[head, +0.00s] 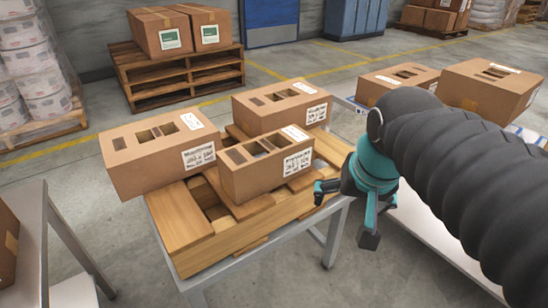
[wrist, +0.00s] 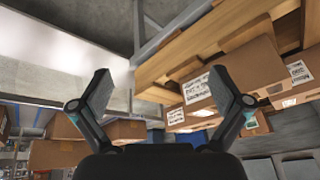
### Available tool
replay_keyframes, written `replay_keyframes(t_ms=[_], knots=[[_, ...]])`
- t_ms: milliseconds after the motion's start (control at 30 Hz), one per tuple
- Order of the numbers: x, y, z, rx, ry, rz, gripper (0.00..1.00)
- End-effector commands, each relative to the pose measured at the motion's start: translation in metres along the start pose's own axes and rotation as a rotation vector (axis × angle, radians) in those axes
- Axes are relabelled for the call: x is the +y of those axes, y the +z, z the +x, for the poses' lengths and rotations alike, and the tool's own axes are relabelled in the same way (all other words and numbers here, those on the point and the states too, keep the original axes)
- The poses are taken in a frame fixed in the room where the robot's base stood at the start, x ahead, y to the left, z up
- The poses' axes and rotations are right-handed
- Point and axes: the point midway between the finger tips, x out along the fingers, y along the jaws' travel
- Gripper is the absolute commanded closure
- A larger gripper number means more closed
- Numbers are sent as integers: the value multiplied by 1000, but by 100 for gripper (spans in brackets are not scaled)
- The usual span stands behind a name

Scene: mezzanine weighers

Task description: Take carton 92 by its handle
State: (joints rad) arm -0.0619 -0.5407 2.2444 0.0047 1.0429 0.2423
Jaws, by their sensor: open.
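Three brown cartons with cut-outs in their tops sit on a wooden pallet: a left one (head: 165,150), a back one (head: 282,108) and a front one (head: 265,165). Their printed labels are too small to read, so I cannot tell which is carton 92. My gripper (head: 348,215) is open and empty, to the right of the front carton and apart from it, beside the pallet's right corner. In the wrist view my gripper (wrist: 160,84) has its fingers wide apart with nothing between them. That view looks upside down, with labelled cartons (wrist: 248,75) behind the right finger.
The pallet (head: 190,228) rests on a metal-framed table (head: 262,254). Two more cartons, one (head: 398,82) and another (head: 490,90), stand on a surface at right, partly behind my arm. A metal bench (head: 40,225) is at left. Stacked pallets (head: 180,75) stand behind. Floor shows between.

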Motion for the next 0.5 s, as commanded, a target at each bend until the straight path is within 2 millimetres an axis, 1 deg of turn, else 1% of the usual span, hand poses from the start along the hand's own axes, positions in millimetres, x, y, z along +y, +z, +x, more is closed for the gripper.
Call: replay_keyframes(t_ms=[33, 200, 367, 500], knots=[[-9, -20, -5, -25, 3, 44, 0], [-38, -75, -16, -106, 25, 216, 0], [-72, -121, -17, -177, 60, 367, 0], [-106, -156, -11, -233, 105, 495, 0]])
